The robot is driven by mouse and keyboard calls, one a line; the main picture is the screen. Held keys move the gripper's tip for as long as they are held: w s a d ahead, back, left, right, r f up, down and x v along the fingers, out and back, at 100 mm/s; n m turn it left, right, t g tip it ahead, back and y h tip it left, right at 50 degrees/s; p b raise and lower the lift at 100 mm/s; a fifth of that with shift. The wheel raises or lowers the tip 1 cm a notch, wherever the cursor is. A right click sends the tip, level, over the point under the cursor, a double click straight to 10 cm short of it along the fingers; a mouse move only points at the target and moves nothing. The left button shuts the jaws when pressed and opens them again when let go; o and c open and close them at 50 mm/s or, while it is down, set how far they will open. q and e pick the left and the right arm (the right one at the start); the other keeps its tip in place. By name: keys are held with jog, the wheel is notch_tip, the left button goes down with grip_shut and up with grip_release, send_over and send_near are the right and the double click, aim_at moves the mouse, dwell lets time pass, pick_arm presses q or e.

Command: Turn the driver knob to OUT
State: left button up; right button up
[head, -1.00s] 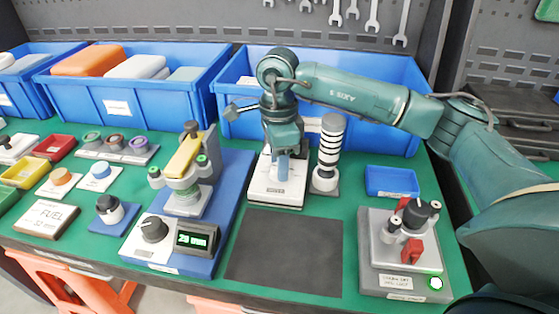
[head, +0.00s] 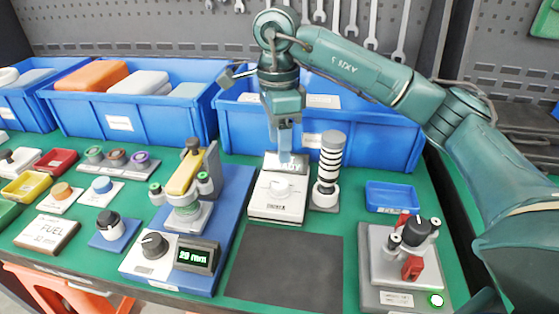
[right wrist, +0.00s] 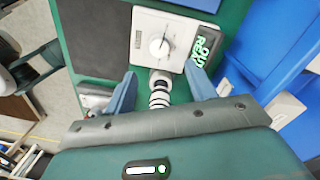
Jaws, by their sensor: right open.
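The driver is a white box (head: 277,208) on the bench with a pale round knob (head: 281,187) on its top. In the right wrist view the knob (right wrist: 159,47) has a pointer mark, and the small display (right wrist: 203,47) beside it shows green text that reads OUT, with a partly cut second line. My right gripper (head: 284,152) is above and behind the knob, clear of it. In the right wrist view its two fingers (right wrist: 161,86) are spread apart with nothing held between them. My left gripper is not in view.
A black-and-white ringed post (head: 330,165) stands right beside the driver. A blue fixture with a 20 mm display (head: 196,256) is to the left. A grey block with red parts (head: 385,290) is at right. A bare dark mat (head: 285,270) lies in front; blue bins (head: 375,145) stand behind.

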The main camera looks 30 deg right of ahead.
jog(key=shift+w+r, duration=0.1)
jog(key=shift+r, duration=1.75)
jog(key=shift+o, duration=0.7)
